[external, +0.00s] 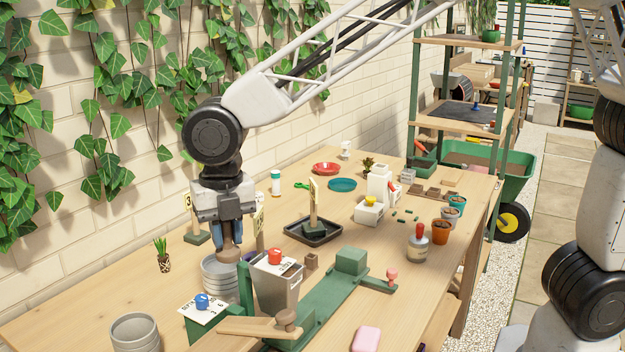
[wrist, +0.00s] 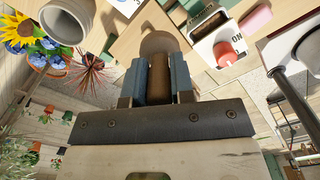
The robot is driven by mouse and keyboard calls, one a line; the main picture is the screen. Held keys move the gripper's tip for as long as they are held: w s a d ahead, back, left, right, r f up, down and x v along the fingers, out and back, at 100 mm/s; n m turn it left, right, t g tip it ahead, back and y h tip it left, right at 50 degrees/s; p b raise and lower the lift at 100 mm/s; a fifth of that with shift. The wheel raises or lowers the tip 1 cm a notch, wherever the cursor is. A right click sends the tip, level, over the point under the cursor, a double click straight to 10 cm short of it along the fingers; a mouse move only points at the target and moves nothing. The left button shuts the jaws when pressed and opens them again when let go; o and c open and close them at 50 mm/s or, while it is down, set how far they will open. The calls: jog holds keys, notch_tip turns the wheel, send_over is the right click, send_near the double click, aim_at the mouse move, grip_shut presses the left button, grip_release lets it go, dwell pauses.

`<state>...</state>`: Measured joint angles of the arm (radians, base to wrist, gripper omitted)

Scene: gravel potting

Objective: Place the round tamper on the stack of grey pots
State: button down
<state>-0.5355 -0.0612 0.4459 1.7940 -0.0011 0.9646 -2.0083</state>
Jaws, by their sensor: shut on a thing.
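My gripper (external: 229,240) is shut on the brown wooden handle of the round tamper (external: 229,254). The tamper hangs upright with its round head down. In the wrist view, my gripper (wrist: 155,75) has its two blue-grey fingers on either side of the handle, and the tan head of the tamper (wrist: 160,42) shows beyond them. A grey ribbed pot or pot stack (external: 220,278) stands directly below the tamper, its rim partly hidden by it. I cannot tell whether they touch. Another grey pot (external: 135,332) with several rim lines stands at the front left.
A grey bin (external: 277,290) with a red-knobbed card and a green press (external: 325,300) with a wooden lever stand close on the right. A small potted plant (external: 163,256) is at the left. A black tray (external: 314,231) with a sign lies behind.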

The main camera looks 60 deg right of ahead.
jog(key=s+a+f+n, duration=0.1)
jog(key=s+a+f, duration=0.1)
jog(key=a+f, duration=0.3)
jog(key=shift+a, duration=0.3)
jog(key=shift+f, duration=0.1)
send_over(133, 326)
jog(key=shift+w+f, duration=0.1)
jog(key=shift+f, duration=0.6)
dwell(0.5)
jog(key=shift+f, duration=1.8)
jog(key=shift+f, duration=0.1)
